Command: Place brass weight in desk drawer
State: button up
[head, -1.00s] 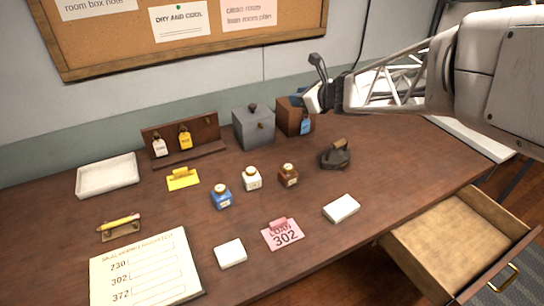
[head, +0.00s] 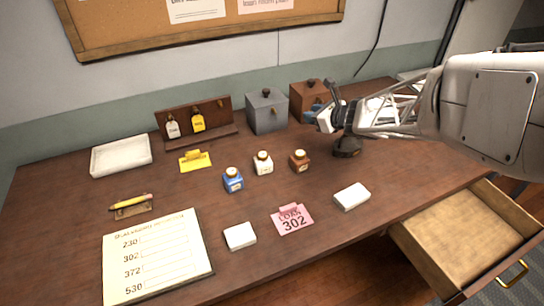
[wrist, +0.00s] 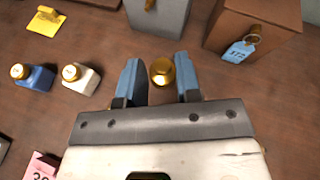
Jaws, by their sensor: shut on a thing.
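A gold-coloured round piece, seemingly the brass weight (wrist: 162,72), sits between the blue fingers of my gripper (wrist: 160,84) in the wrist view. My gripper is shut on it. In the head view my gripper (head: 323,118) is above the desk, just in front of the brown box; the weight cannot be made out there. The desk drawer (head: 468,228) is pulled open at the lower right, and its visible floor is bare. My gripper is up and left of the drawer.
A dark iron (head: 347,147) stands below my gripper. The brown box (head: 306,95) and grey box (head: 266,112) are behind. Blue, white and brown bottles (head: 299,160) stand to the left. A white block (head: 351,196) and pink card (head: 292,219) lie near the front edge.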

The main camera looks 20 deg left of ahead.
jog(key=shift+f, duration=1.25)
send_over(309, 154)
jog(key=shift+f, duration=3.15)
jog(key=shift+f, duration=1.85)
jog(key=shift+f, duration=0.1)
jog(key=o, duration=0.8)
jog(key=shift+c, duration=0.2)
